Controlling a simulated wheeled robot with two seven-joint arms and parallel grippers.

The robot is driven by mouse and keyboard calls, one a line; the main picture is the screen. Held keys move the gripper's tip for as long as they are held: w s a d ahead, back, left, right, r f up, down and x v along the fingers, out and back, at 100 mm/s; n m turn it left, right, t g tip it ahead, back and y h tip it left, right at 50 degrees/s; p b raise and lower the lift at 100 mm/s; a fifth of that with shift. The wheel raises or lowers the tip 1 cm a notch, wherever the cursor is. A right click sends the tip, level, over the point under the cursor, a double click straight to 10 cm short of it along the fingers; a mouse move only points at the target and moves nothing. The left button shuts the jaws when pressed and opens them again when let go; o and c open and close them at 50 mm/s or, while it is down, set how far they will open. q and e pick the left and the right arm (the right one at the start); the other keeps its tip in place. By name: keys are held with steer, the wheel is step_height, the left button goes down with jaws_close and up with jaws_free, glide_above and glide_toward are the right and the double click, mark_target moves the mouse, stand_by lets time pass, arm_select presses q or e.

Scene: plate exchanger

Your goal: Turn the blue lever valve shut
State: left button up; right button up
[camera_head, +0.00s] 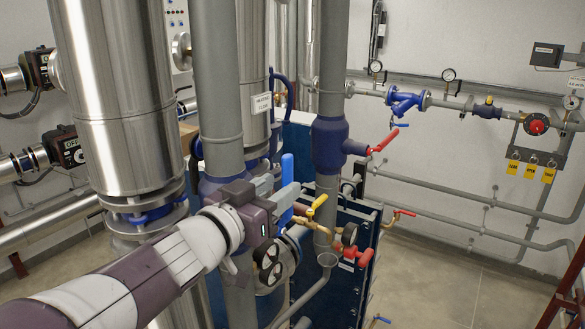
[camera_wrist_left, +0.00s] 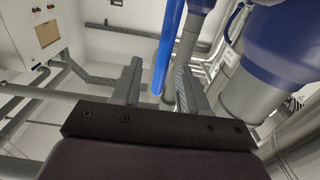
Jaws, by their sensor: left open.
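The blue lever (camera_head: 287,168) stands about upright just beyond my left gripper in the head view. My left gripper (camera_head: 277,186) reaches in from the left with its grey fingers at the lever's lower part. In the left wrist view the blue lever (camera_wrist_left: 171,45) is a long bar that runs down from the top edge between the two spread fingers of my left gripper (camera_wrist_left: 159,68). The gripper is open; I cannot tell whether a finger touches the lever. The valve body under the lever is mostly hidden by the gripper. My right gripper is not in view.
A grey vertical pipe (camera_head: 216,80) and a steel cylinder (camera_head: 117,80) stand close to my left arm. The floor (camera_head: 440,275) at right is clear.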

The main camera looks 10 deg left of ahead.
mark_target(283, 184)
arm_select(q)
steer(key=x, duration=0.6)
steer(key=shift+a+f+p, duration=0.1)
steer(key=shift+a+p, duration=0.05)
steer(key=shift+p, duration=0.2)
steer(key=shift+s+a, duration=0.1)
steer(key=shift+a, duration=0.05)
steer(key=c, duration=0.5)
jaws_close()
